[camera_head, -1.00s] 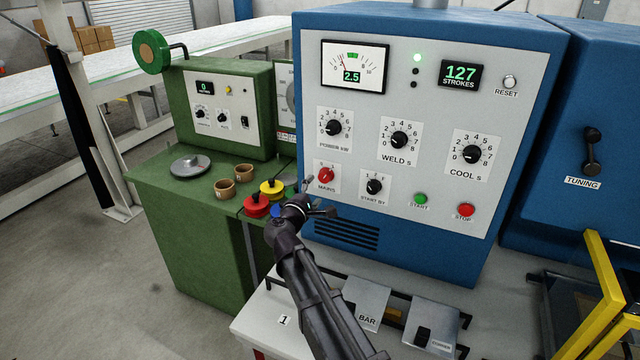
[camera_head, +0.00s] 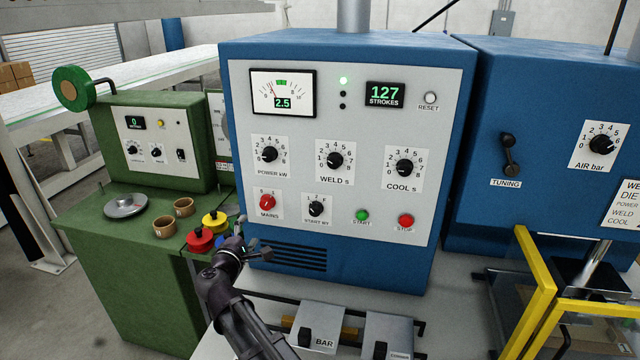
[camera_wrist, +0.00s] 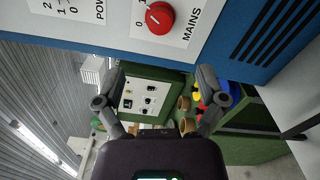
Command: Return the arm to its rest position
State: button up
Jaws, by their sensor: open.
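My arm reaches up from the bottom of the head view, and my gripper (camera_head: 250,238) is in front of the lower left of the blue welder cabinet (camera_head: 448,150). In the wrist view my gripper (camera_wrist: 165,92) is open, with its two fingers spread wide and nothing between them. The red MAINS knob (camera_head: 267,202) is just above the gripper in the head view; it also shows in the wrist view (camera_wrist: 160,18), apart from the fingers. I cannot tell the exact gap to the panel.
A yellow frame (camera_head: 535,290) stands right.

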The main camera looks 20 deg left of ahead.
jog(key=w+d+f+m+g+h, duration=0.2)
jog(key=w+d+f+m, duration=0.15)
jog(key=d, duration=0.55)
jog(key=w+d+f+m+g+h, duration=0.2)
jog(key=w+d+m+h, duration=0.15)
jog(key=d, duration=0.45)
jog(key=d+f+m+g, duration=0.3)
jog(key=d, duration=0.6)
jog(key=s+d+f+m+g+h, duration=0.1)
jog(key=d+f+m+g, duration=0.2)
jog(key=d, duration=0.7)
jog(key=d+f+m+g, duration=0.3)
jog(key=d, duration=0.7)
jog(key=shift+s+f, duration=0.2)
jog(key=shift+f, duration=0.15)
jog(key=s+d+f+m+g+y, duration=0.3)
jog(key=s+d+m+g+y, duration=0.1)
jog(key=s+d, duration=0.6)
jog(key=d+m+g, duration=0.1)
jog(key=d+m, duration=0.1)
jog(key=shift+f+m+y, duration=0.2)
jog(key=shift+m+y, duration=0.1)
jog(key=shift+y, duration=0.05)
